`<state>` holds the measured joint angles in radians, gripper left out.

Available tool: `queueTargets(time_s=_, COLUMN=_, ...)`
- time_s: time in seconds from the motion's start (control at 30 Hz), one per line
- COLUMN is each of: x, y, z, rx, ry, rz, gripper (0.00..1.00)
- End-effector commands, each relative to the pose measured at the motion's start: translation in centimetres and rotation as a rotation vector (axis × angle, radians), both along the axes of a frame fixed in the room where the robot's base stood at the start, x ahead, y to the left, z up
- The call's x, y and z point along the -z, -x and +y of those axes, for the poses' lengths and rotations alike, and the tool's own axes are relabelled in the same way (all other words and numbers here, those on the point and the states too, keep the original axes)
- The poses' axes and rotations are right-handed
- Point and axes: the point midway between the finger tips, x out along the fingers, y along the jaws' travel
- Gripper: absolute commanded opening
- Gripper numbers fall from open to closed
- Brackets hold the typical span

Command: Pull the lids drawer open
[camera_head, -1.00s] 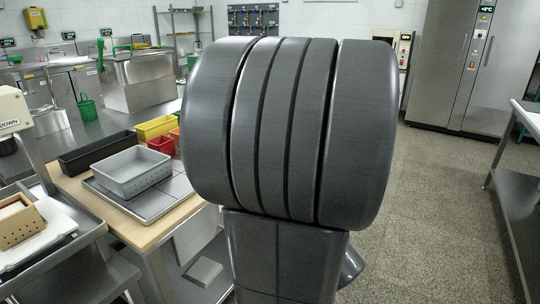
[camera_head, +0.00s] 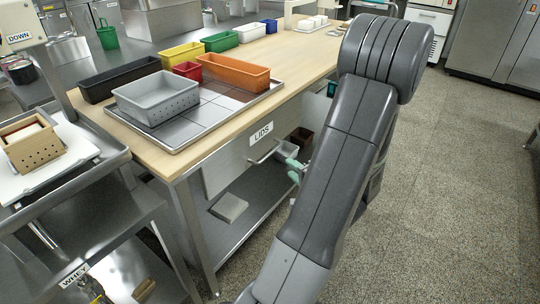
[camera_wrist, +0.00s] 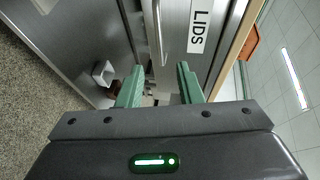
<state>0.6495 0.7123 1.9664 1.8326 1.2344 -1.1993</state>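The lids drawer (camera_head: 226,165) is a grey metal front under the wooden tabletop, with a white label reading LIDS (camera_head: 261,134). Its bar handle (camera_head: 264,153) sits below the label. In the wrist view the handle (camera_wrist: 158,32) runs between the lines of my two green fingers, beyond their tips, beside the LIDS label (camera_wrist: 198,27). My gripper (camera_wrist: 158,82) is open and empty, apart from the handle. In the head view my gripper (camera_head: 294,168) is just right of the handle, partly hidden by my arm. The drawer looks closed.
The wooden table (camera_head: 155,150) carries a grey perforated basket (camera_head: 155,98) on a tray and several coloured bins, including an orange one (camera_head: 232,72). A lower shelf (camera_head: 245,205) holds small containers. A scale stand with a tan box (camera_head: 32,145) is left. Speckled floor at right is clear.

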Motion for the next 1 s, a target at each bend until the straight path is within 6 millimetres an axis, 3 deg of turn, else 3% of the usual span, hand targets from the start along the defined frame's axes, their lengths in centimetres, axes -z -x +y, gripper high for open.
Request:
queueTargets(time_s=0.4, x=1.6, y=-6.7, z=4.3, rx=-0.007, ry=0.001, rz=0.002, gripper=0.33)
queueTargets(time_s=0.6, x=2.1, y=-9.1, z=5.6, rx=-0.004, ry=0.000, rz=0.002, gripper=0.33)
queueTargets(time_s=1.0, x=2.2, y=-10.0, z=6.1, rx=-0.002, ry=-0.001, rz=0.002, gripper=0.33)
